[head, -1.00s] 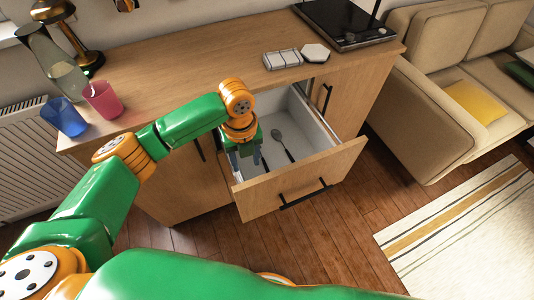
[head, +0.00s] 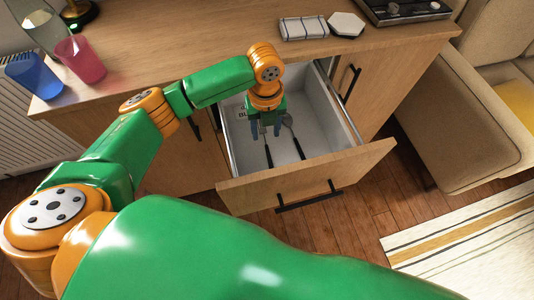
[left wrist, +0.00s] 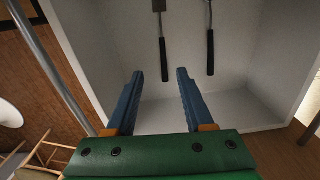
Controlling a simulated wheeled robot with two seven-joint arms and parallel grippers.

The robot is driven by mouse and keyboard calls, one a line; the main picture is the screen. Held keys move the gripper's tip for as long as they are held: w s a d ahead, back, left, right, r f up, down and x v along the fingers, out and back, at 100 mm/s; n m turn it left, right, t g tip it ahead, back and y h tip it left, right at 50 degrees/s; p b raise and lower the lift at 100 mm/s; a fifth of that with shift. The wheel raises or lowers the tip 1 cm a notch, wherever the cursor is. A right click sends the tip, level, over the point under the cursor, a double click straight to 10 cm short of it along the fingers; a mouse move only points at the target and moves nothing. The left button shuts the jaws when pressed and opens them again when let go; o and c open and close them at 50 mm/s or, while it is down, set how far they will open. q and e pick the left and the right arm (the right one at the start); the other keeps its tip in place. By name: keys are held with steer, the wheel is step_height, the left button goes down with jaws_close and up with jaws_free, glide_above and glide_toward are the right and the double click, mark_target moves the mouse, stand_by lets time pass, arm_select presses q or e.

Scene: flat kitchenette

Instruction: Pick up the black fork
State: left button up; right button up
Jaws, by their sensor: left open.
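Two utensils with black handles lie in the open drawer (head: 345,163). The left one, which seems to be the black fork (head: 269,157), has its upper part hidden by my gripper in the head view. In the left wrist view its black handle (left wrist: 164,60) shows between my fingertips, its head cut by the top edge. The other is a spoon (head: 298,149) with a grey bowl, lying to its right; its handle (left wrist: 210,52) also shows in the left wrist view. My left gripper (head: 265,131) is open, pointing down inside the drawer, empty. My right gripper is not in view.
The drawer's wooden front (head: 310,178) and white side walls surround my gripper.

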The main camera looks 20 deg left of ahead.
mark_target(267, 150)
arm_select(q)
steer(key=f, duration=0.1)
steer(key=f+b, duration=0.2)
steer(key=shift+w+f, duration=0.3)
steer(key=shift+f, duration=0.1)
steer(key=f, duration=0.3)
steer(key=f+b, duration=0.1)
steer(key=f, duration=0.2)
steer(key=shift+w+f, duration=0.2)
steer(key=shift+f, duration=0.1)
jaws_close()
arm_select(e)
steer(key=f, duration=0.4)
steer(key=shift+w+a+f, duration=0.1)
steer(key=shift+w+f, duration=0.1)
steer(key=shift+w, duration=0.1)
